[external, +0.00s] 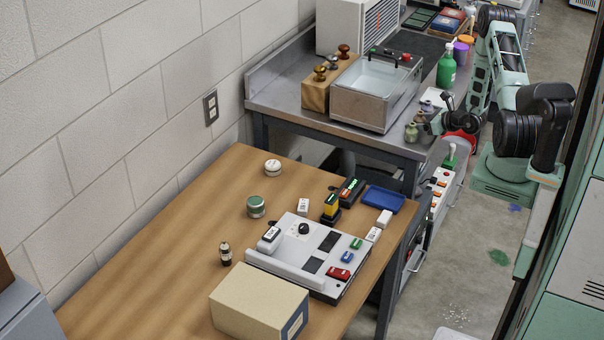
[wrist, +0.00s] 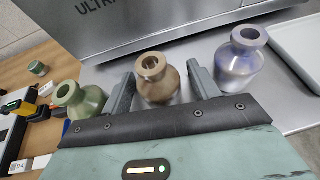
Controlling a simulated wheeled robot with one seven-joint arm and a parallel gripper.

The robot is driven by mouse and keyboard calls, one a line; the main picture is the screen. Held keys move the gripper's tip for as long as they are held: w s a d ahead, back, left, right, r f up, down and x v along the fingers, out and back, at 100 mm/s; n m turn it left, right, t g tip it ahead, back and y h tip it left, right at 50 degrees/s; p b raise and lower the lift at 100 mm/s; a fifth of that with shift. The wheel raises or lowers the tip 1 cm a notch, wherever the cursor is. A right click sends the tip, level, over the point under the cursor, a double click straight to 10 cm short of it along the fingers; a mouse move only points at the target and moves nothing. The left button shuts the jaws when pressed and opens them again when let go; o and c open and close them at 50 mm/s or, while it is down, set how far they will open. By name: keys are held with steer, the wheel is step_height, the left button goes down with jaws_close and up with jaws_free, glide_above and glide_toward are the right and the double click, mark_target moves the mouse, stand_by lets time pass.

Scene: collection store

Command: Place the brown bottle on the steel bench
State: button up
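The brown bottle (wrist: 157,80) is a small round-bodied bottle with a narrow neck, upright at the front edge of the steel bench (external: 285,104). In the wrist view it is between the two fingers of my gripper (wrist: 162,88). The fingers are spread on either side, with a narrow gap at the right finger; contact on the left is unclear. The bottle's lower part is hidden by my gripper. In the external view my gripper (external: 430,124) is at the bench's right front corner, beside small bottles.
A green bottle (wrist: 82,100) stands close left of my gripper and a purple-grey bottle (wrist: 241,60) close right. A steel ultrasonic bath (external: 372,95) stands behind them. A pale tray (wrist: 300,45) is at the right. A wooden table (external: 170,250) with a device is in front.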

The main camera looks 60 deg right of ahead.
steer(key=shift+r+p, duration=0.3)
steer(key=b+v, duration=0.3)
steer(key=v, duration=0.9)
steer(key=w+a+r+n+g+y, duration=0.1)
steer(key=w+a+r+n+y, duration=0.3)
steer(key=a, duration=0.4)
steer(key=w+a+r+n+g+y, duration=0.1)
steer(key=w+a+n+y, duration=0.4)
steer(key=a, duration=0.3)
steer(key=a+r+n+g+y, duration=0.3)
steer(key=a+n+g, duration=0.4)
steer(key=a, duration=0.6)
steer(key=s+a+r+n+g+h, duration=0.2)
steer(key=s+a+n+h, duration=0.3)
steer(key=n, duration=0.9)
steer(key=s+a+r+n+g+h, duration=0.2)
steer(key=s+a+n+h, duration=0.3)
steer(key=s+a+n, duration=0.7)
steer(key=a+r+n, duration=0.1)
steer(key=a+n, duration=0.2)
steer(key=shift+a, duration=0.35)
